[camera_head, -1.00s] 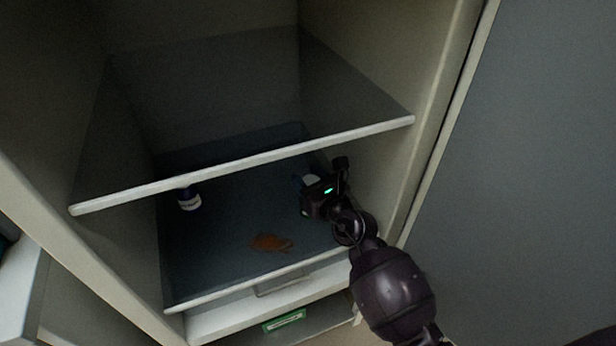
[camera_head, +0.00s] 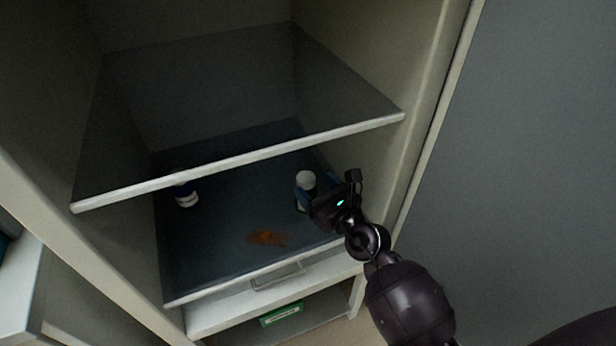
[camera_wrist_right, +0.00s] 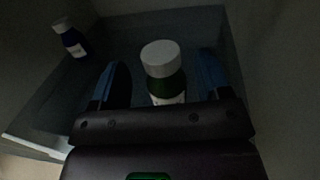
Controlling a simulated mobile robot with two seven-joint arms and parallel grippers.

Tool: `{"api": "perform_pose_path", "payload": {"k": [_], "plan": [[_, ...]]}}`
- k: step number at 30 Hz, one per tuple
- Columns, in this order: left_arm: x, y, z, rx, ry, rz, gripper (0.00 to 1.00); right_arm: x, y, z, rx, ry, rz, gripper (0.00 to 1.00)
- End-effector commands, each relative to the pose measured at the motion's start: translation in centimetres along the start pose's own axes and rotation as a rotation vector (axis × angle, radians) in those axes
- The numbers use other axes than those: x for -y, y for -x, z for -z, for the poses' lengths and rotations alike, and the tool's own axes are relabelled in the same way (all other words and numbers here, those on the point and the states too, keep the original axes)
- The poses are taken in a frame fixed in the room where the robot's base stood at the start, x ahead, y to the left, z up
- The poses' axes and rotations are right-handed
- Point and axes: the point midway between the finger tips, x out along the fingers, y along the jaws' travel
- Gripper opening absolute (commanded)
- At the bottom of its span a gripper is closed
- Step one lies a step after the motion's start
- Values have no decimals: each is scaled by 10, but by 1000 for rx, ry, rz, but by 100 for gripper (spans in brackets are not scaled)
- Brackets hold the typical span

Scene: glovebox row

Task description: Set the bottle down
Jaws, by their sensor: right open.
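A bottle with a white cap (camera_head: 306,179) stands upright on the lower shelf (camera_head: 215,240) of the cabinet, near its right wall. In the right wrist view the bottle (camera_wrist_right: 168,86) shows a green body and a pale label, and stands between two blue-lined fingers. My right gripper (camera_head: 306,196) is open around the bottle, with a gap on each side in the wrist view. The bottle's lower part is hidden by the gripper. My left gripper is not in view.
A dark blue bottle with a white label (camera_head: 187,196) stands on the same shelf at the left. An orange-brown stain (camera_head: 267,238) lies near the shelf's front. The upper shelf (camera_head: 250,157) overhangs the space. The right cabinet wall is close to my right arm.

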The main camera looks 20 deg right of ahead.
Motion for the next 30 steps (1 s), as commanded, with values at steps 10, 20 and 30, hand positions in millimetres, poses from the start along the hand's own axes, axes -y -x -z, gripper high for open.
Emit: {"api": "perform_pose_path", "payload": {"k": [10, 20, 30], "plan": [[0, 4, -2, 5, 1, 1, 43, 0, 51, 0, 0, 0, 1, 70], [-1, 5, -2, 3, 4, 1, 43, 0, 65, 0, 1, -1, 0, 70], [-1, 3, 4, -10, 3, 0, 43, 0, 65, 0, 0, -1, 0, 70]]}}
